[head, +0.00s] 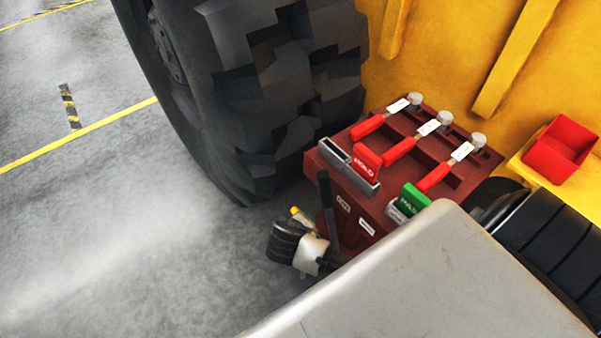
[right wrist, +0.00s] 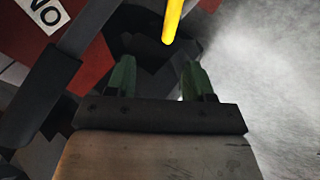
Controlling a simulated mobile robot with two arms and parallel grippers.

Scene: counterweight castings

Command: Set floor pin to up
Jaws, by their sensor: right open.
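A yellow rod (right wrist: 172,20), which I take to be the floor pin, comes down from the top of the right wrist view. In the head view a small yellow piece (head: 297,213) shows low beside the red casting block (head: 352,190). My right gripper (right wrist: 158,72) is open, with green fingertips apart and nothing held. The rod's lower end lies beyond the fingertips, in line with the gap; its depth I cannot tell. In the head view my grey wrist is low beside the block and the fingers are hard to make out. My left gripper is not in view.
A dark lever (head: 328,215) stands close by the wrist and also shows in the right wrist view (right wrist: 50,80). The block carries red-handled levers (head: 402,150), a red HOLD tag (head: 367,163) and a green tag (head: 412,199). A large tyre (head: 250,90) stands behind. Floor at left is clear.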

